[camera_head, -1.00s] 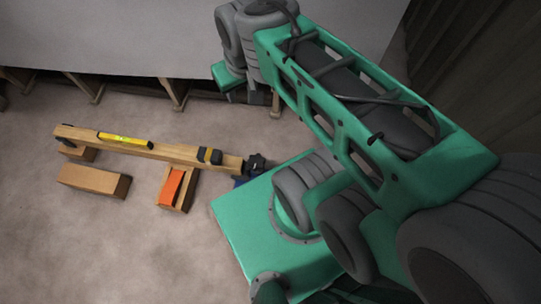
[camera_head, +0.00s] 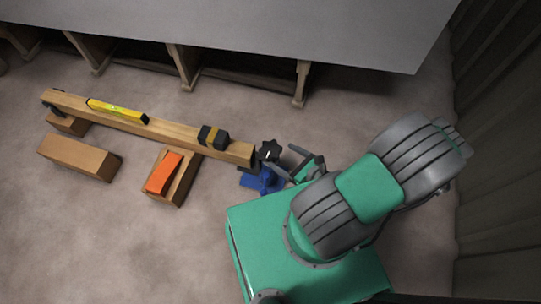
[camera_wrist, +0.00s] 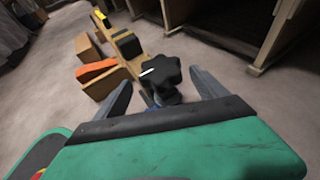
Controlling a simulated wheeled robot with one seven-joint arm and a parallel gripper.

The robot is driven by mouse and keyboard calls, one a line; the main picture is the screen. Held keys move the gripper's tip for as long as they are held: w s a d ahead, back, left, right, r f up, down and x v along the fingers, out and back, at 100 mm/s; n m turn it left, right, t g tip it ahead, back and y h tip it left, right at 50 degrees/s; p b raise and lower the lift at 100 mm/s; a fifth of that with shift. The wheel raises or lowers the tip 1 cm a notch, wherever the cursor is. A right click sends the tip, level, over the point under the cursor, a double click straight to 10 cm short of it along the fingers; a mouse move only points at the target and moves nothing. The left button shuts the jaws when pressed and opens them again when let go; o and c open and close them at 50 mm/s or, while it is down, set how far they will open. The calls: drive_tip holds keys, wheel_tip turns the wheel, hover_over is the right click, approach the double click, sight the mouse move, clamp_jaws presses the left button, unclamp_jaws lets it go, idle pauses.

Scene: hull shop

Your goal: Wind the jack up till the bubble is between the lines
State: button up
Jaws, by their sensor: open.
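A blue jack (camera_head: 262,180) with a black star-shaped knob (camera_head: 269,151) stands at the right end of a wooden beam (camera_head: 170,128). A yellow spirit level (camera_head: 117,110) lies on the beam towards its left end; its bubble is too small to read. My gripper (camera_head: 303,164) is open beside the jack, just right of the knob. In the wrist view the knob (camera_wrist: 161,72) shows beyond and between the two open fingers (camera_wrist: 165,92), with a white mark on it. I cannot tell whether the fingers touch it.
A black block with a yellow band (camera_head: 214,137) sits on the beam. Wooden blocks (camera_head: 80,158) lie on the floor near the beam, one bearing an orange piece (camera_head: 164,173). A grey hull on wooden supports (camera_head: 185,68) runs along the back. Floor at lower left is clear.

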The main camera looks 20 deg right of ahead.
sight(272, 150)
drive_tip(key=b+x, duration=0.2)
drive_tip(key=x, duration=0.5)
drive_tip(key=shift+w+a, duration=0.25)
drive_tip(key=c, duration=1)
